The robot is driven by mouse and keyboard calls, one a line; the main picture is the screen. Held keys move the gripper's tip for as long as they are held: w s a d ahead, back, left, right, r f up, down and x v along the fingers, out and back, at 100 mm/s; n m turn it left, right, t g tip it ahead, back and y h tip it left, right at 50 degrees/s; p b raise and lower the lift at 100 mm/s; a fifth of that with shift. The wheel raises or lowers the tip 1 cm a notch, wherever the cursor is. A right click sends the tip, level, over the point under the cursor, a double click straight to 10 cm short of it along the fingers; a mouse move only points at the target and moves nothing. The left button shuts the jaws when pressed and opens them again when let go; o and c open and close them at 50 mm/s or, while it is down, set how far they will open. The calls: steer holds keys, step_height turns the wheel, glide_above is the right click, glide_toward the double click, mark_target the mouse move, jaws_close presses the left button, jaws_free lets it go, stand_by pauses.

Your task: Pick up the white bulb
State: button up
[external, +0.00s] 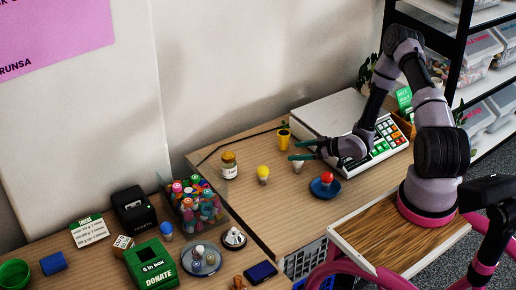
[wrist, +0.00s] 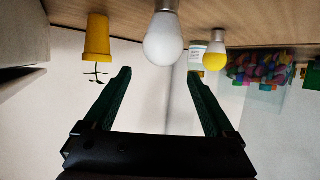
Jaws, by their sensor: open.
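The white bulb (external: 298,165) stands upright on the wooden counter, between the yellow bulb and the scale. In the wrist view, which is upside down, the white bulb (wrist: 163,40) hangs from the top edge, a little past the fingertips and between their lines. My gripper (external: 297,151) is open, its green fingers spread and pointing left, just beside the white bulb. In the wrist view my gripper (wrist: 158,75) has nothing between its fingers. The bulb's base is cut off at the top there.
A yellow bulb (external: 263,174) stands to the left, a red bulb on a blue dish (external: 325,188) in front. A yellow cup (external: 283,140) and a jar (external: 229,165) stand behind. The scale (external: 350,125) is to the right. Bare counter (external: 250,212) lies at front left.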

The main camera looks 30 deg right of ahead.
steer(key=shift+f, duration=0.95)
step_height(320, 180, down, 3)
steer(key=shift+x, duration=1.45)
steer(key=shift+r, duration=0.1)
steer(key=shift+c, duration=0.3)
steer(key=c, duration=1.1)
